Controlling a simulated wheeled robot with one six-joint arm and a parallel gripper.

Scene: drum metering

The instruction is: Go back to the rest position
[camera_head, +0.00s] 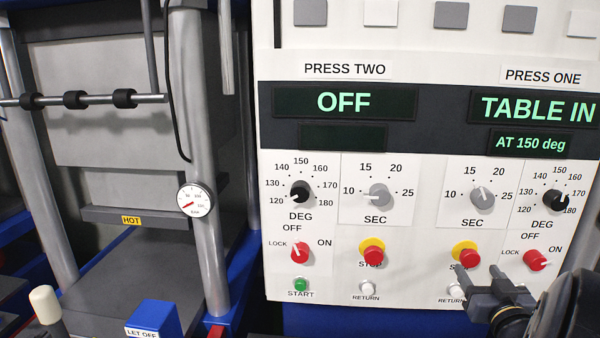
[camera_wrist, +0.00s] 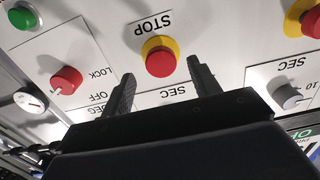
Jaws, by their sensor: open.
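My gripper (camera_head: 478,270) is open and empty in front of the lower part of the PRESS ONE panel at the right of the head view. Its fingers partly hide the STOP label there. In the wrist view, where the panel appears upside down, the two fingers of my gripper (camera_wrist: 160,70) are spread, with a red STOP button (camera_wrist: 160,62) on a yellow collar seen between and beyond them. I cannot tell the gap to the panel. The red LOCK knob (camera_head: 537,260) is just right of my gripper.
The white control panel (camera_head: 330,275) stands close in front. PRESS TWO's display (camera_head: 344,102) reads OFF; PRESS ONE's display (camera_head: 537,108) reads TABLE IN, AT 150 deg. At left is a press with a dial gauge (camera_head: 194,200), metal columns and a HOT label (camera_head: 131,220). A blue LET OFF block (camera_head: 155,318) sits below.

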